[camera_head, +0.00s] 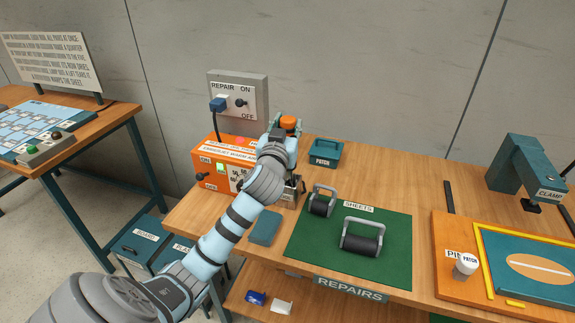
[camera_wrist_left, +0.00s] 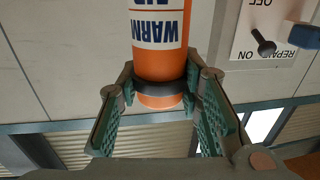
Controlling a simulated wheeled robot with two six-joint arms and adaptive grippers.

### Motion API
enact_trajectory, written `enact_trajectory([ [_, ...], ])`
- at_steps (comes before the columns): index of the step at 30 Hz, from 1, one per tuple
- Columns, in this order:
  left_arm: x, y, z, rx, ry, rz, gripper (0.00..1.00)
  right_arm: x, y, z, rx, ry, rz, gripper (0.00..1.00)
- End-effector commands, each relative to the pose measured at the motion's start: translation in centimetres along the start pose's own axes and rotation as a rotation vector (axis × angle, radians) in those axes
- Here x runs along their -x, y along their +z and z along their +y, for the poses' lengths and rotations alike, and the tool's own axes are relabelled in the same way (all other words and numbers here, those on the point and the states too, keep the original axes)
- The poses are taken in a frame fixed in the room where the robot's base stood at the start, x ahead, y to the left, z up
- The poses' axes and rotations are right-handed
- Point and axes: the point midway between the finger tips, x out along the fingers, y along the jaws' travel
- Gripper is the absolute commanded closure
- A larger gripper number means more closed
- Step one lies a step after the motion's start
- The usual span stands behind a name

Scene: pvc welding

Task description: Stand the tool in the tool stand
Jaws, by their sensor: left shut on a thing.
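The tool, an orange cylinder with a white "WARM AIR" label, fills the top of the left wrist view (camera_wrist_left: 159,60). A dark band circles it near its end. My left gripper (camera_wrist_left: 160,98) is shut on it, its green-padded fingers on either side of the band. In the head view only the orange top of the tool (camera_head: 289,121) shows past my left gripper (camera_head: 283,131), above the back of the table. A grey metal holder (camera_head: 290,193), perhaps the tool stand, is partly hidden behind my left arm beside the orange machine. My right gripper is not in view.
The orange machine (camera_head: 205,172) stands at the table's back left, under a wall switch panel (camera_head: 254,91). A teal patch box (camera_head: 325,154) stands right of the gripper. Two rollers (camera_head: 361,238) rest on the green mat (camera_head: 310,245). A teal clamp (camera_head: 525,168) stands far right.

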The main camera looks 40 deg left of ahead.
Motion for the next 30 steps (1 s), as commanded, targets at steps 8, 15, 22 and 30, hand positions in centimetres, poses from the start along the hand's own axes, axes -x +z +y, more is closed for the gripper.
enact_trajectory([
  [8,0.0,5.0,0.0,0.0,0.001,0.001,0.95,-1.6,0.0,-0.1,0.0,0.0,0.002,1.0],
  [15,0.0,8.0,0.1,0.001,0.002,0.004,0.95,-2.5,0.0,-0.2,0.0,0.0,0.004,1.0],
  [22,0.0,7.9,0.0,0.001,0.002,0.002,0.56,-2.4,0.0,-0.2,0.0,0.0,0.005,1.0],
  [30,0.0,7.9,0.0,0.001,0.001,0.003,0.47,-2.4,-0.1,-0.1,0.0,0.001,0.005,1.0],
])
